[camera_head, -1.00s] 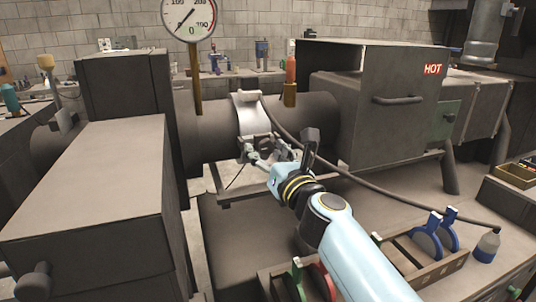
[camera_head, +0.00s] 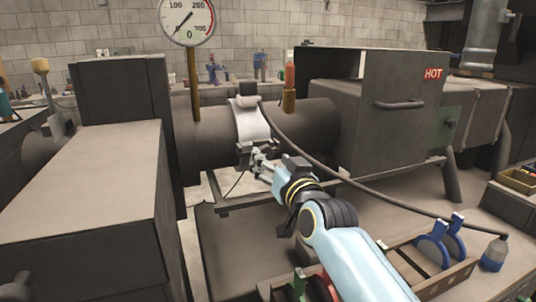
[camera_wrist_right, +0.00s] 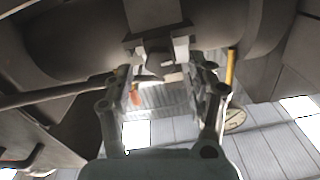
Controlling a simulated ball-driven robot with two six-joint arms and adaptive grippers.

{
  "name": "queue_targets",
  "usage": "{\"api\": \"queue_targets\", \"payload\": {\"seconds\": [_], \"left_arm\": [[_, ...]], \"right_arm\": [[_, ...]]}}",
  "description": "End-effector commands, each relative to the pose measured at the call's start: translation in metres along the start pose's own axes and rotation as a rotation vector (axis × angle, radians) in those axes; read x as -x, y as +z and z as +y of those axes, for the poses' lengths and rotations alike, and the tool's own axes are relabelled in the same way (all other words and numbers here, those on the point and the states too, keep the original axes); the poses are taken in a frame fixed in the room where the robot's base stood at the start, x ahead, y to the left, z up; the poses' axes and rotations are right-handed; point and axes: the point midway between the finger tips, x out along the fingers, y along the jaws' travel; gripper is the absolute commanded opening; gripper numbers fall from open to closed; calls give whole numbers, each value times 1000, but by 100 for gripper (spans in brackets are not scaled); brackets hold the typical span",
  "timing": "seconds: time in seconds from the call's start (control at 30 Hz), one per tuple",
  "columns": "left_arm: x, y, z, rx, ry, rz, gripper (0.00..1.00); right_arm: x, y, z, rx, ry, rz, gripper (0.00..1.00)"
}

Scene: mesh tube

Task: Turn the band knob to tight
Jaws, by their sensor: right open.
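A pale metal band (camera_head: 249,118) wraps the dark horizontal tube (camera_head: 208,143) in the middle of the head view. A small dark clamp block with what looks like the knob (camera_wrist_right: 158,62) hangs at the band's lower front end. My right gripper (camera_head: 258,164) is open, its fingers pointing up and left at this block. In the right wrist view its two fingers stand on either side of the knob, close to it. Whether they touch it cannot be told. The fingers partly hide the knob in the head view. My left gripper is not in view.
A dial gauge (camera_head: 188,20) stands on the tube. An orange-topped fitting (camera_head: 290,78) rises right of the band. A box marked HOT (camera_head: 401,80) stands right; a tool rack (camera_head: 440,282) lies in front.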

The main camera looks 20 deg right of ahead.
Motion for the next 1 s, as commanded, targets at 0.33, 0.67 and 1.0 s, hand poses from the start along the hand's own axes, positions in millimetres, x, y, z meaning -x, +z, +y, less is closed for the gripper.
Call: {"api": "queue_targets", "payload": {"seconds": [0.33,0.67,1.0], "left_arm": [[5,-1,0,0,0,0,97],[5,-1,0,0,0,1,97],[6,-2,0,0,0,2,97]], "right_arm": [[-30,0,0,-3,0,1,57],[-29,0,0,-4,0,0,37],[-29,0,0,-11,0,0,2]]}}
